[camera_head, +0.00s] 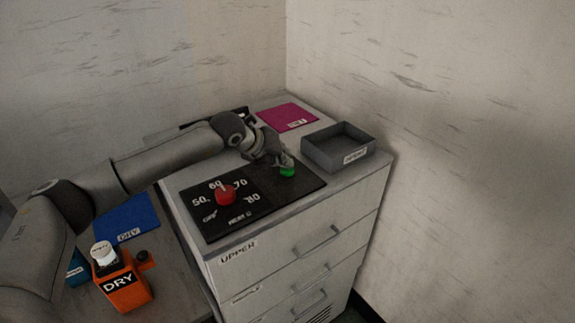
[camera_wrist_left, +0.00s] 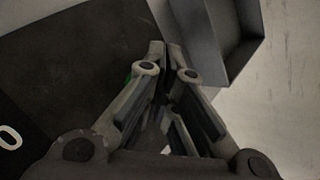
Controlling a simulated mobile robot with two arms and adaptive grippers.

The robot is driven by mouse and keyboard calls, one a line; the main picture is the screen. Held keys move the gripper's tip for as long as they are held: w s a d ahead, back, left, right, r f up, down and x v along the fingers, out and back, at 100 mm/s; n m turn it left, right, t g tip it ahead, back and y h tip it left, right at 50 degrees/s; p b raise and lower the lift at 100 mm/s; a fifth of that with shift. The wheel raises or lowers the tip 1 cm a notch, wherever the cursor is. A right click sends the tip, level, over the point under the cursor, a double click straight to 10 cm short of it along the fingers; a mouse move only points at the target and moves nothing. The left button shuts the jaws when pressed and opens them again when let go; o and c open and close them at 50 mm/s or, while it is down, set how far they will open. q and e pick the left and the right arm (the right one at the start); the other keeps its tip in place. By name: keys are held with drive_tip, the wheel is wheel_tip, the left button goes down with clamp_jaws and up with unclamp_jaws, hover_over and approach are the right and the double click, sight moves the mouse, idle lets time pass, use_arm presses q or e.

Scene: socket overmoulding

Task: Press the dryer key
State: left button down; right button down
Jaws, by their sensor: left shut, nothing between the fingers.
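A green button (camera_head: 288,172) sits on the black control panel (camera_head: 275,199) on top of the cabinet. My left gripper (camera_head: 284,163) is shut and empty, its fingertips at the green button and partly covering it. I cannot tell whether they touch it. In the left wrist view the left gripper (camera_wrist_left: 165,46) has its fingertips together, and only a sliver of green shows beside one finger. A red dial (camera_head: 225,195) with a pointer stands on the panel, ringed by numbers from 50 to 80. An orange box (camera_head: 125,289) labelled DRY, with a white-capped top, stands at the lower left. My right gripper is not in view.
A grey open tray (camera_head: 315,156) stands right of the panel, close to the gripper. A magenta mat (camera_head: 285,117) lies behind. A blue mat (camera_head: 126,220) lies left of the cabinet. The cabinet (camera_head: 270,268) has labelled drawers, and walls stand behind and to the right.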

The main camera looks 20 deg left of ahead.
use_arm(q)
drive_tip(key=shift+s+f, duration=0.25)
drive_tip(key=shift+f, duration=0.5)
drive_tip(key=shift+r, duration=0.15)
drive_tip(key=shift+w+d+r, duration=0.1)
drive_tip(key=shift+w+r, duration=0.05)
drive_tip(key=shift+r, duration=0.4)
drive_tip(key=shift+w+r, duration=0.15)
drive_tip(key=shift+r, duration=0.35)
drive_tip(key=shift+w+r+p, duration=0.1)
drive_tip(key=shift+r+p, duration=0.65)
drive_tip(key=shift+r, duration=1.35)
